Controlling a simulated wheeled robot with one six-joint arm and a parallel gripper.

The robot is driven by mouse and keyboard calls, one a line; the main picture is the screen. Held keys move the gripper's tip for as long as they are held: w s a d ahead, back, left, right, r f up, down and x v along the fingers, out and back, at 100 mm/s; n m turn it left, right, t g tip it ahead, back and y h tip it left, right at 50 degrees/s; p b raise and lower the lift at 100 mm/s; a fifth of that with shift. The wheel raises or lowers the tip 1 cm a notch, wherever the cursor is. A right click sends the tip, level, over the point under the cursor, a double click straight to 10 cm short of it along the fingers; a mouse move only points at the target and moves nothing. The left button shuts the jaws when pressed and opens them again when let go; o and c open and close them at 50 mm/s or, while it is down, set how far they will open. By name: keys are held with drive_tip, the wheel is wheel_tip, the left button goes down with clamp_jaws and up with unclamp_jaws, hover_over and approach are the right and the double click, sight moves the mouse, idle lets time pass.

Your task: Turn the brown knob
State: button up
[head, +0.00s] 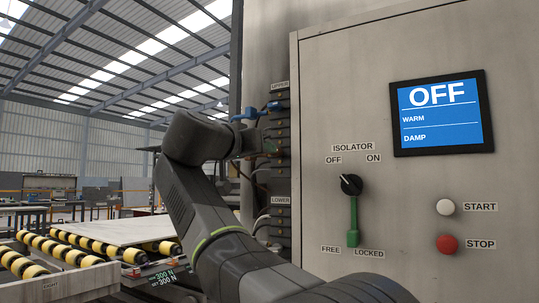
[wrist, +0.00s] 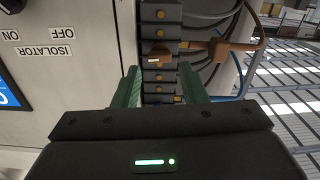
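In the wrist view, a small brown knob (wrist: 158,54) with a pale mark sits on the front of the dark valve stack (wrist: 160,32). I cannot tell whether the fingers touch the stack. In the head view, my gripper (head: 250,142) is at the stack's middle, and my arm partly hides that area.
A blue lever (head: 248,112) sits on the stack above my gripper. Dark hoses (wrist: 238,75) run beside the stack. The panel to the right has a screen (head: 440,113) reading OFF, WARM, DAMP, an isolator switch (head: 351,185), a green lever (head: 353,220), and START and STOP buttons (head: 447,244).

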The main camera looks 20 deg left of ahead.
drive_tip(key=s, duration=0.6)
drive_tip(key=shift+s+a, duration=0.25)
drive_tip(key=shift+s, duration=0.05)
drive_tip(key=shift+w, duration=0.1)
drive_tip(key=w, duration=0.9)
drive_tip(key=w+d, duration=0.1)
drive_tip(key=w, duration=0.3)
drive_tip(key=shift+w+p, duration=0.3)
drive_tip(key=shift+s, duration=0.1)
